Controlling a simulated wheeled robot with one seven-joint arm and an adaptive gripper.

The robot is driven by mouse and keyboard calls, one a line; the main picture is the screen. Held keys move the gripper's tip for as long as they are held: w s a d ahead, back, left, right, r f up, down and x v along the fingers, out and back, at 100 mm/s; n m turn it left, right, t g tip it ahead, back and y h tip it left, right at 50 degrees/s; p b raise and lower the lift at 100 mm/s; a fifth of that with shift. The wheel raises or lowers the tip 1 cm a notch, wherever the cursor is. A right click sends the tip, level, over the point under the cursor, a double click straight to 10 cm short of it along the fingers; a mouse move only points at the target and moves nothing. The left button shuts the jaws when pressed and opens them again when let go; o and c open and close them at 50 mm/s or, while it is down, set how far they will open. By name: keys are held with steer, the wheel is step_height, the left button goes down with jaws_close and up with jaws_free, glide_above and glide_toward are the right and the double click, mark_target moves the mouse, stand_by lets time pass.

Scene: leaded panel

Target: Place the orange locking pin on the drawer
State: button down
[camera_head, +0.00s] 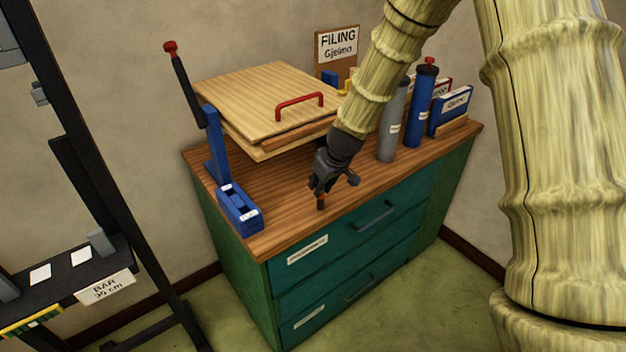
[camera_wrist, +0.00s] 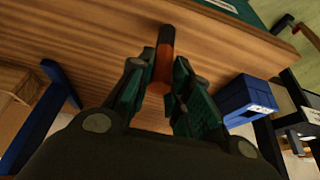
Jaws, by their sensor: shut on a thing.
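My gripper (camera_head: 322,186) is just above the front part of the wooden top of the green drawer cabinet. In the wrist view its fingers (camera_wrist: 160,82) are closed around the orange locking pin (camera_wrist: 162,68), which has a dark end pointing away from the palm. In the head view only a small brownish tip of the pin (camera_head: 320,203) shows below the fingers. I cannot tell whether that tip touches the wood. The upper drawer (camera_head: 335,238) is shut and has a dark handle and a white label.
A blue holder (camera_head: 239,208) stands at the left front corner, by a lever with a red knob (camera_head: 169,47). A wooden board with a red handle (camera_head: 300,100) lies behind. Grey (camera_head: 393,120) and blue (camera_head: 420,108) cylinders stand right. The front strip between is clear.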

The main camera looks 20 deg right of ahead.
steer(key=w, duration=0.1)
steer(key=w+f+p, duration=0.1)
steer(key=w+a, duration=0.1)
steer(key=shift+w+f+p, duration=0.25)
steer(key=shift+p, duration=0.1)
steer(key=shift+a, duration=0.15)
steer(key=shift+f, duration=0.15)
steer(key=c, duration=1.3)
jaws_free()
steer(key=shift+b+v, duration=1.2)
steer(key=shift+v, duration=4.95)
